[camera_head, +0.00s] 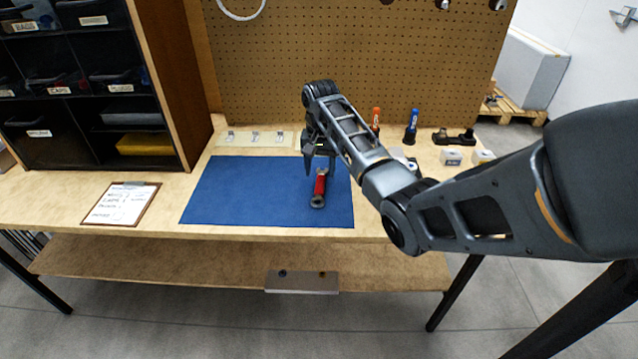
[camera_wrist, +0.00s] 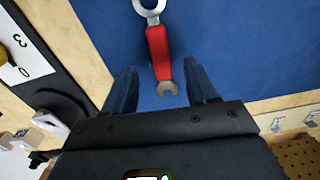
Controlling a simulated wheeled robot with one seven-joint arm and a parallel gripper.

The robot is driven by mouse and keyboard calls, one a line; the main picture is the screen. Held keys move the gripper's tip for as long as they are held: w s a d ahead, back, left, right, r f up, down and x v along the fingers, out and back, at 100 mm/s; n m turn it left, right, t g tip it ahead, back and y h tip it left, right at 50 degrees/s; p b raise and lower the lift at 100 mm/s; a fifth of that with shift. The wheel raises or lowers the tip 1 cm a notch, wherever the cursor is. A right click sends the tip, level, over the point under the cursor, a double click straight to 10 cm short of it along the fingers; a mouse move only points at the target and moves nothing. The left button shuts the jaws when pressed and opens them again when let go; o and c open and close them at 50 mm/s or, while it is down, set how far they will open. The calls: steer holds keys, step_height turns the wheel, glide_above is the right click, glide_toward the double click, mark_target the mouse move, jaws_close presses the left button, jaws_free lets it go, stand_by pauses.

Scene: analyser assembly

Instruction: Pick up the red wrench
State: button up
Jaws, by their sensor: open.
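The red wrench (camera_head: 320,187) lies on the blue mat (camera_head: 235,190), near the mat's right side, with its length running from front to back. In the wrist view the wrench (camera_wrist: 158,52) has a red handle, a metal ring end and a metal open-jaw end. My gripper (camera_head: 319,168) is over the back part of the wrench in the head view. In the wrist view my gripper (camera_wrist: 165,85) is open, one finger on each side of the open-jaw end, with blue mat showing between fingers and wrench. Its exact height above the mat is hard to tell.
A clipboard (camera_head: 121,204) lies left of the mat. A dark bin shelf (camera_head: 90,90) stands at the back left. An orange-handled tool (camera_head: 375,120), a blue-handled tool (camera_head: 411,126) and small boxes stand behind my arm. A pegboard (camera_head: 290,50) closes the back.

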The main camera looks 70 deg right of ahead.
mark_target(320, 184)
steer(key=shift+a+f, duration=0.1)
steer(key=shift+f, duration=2.2)
